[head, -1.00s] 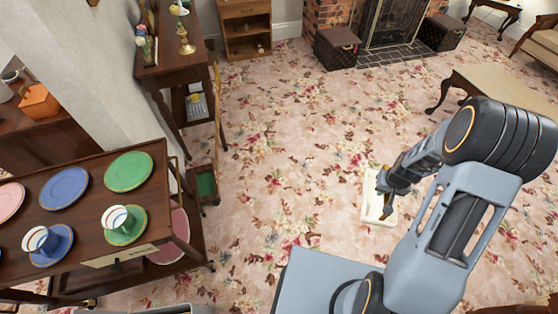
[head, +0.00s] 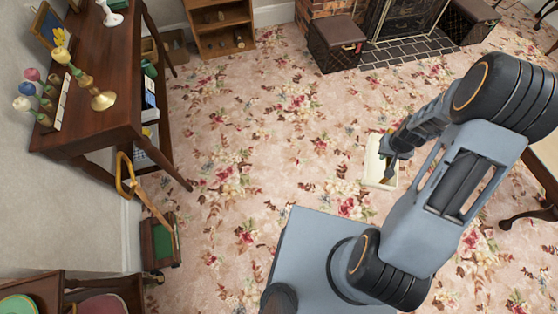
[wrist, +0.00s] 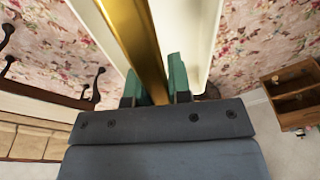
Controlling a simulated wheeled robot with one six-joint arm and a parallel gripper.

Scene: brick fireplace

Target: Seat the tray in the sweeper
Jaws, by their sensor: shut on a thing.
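A cream tray (head: 374,158) is in my gripper (head: 387,177), right of centre in the head view. In the wrist view, my gripper (wrist: 157,85) has its green fingertips closed on a brass-coloured bar (wrist: 137,32), with cream tray surfaces (wrist: 187,30) on both sides. The tray appears held above the carpet; its exact height is unclear. The sweeper (head: 160,243) appears to be the low wooden box with a green panel and a long handle, on the floor at left. The tray is well to its right, apart from it. My arm hides part of the tray.
A dark wooden side table (head: 105,75) with candlesticks stands behind the sweeper along the wall. A trolley (head: 45,287) is at the lower left corner. A trunk (head: 335,45) stands by the hearth. Open patterned carpet (head: 270,150) lies between sweeper and tray.

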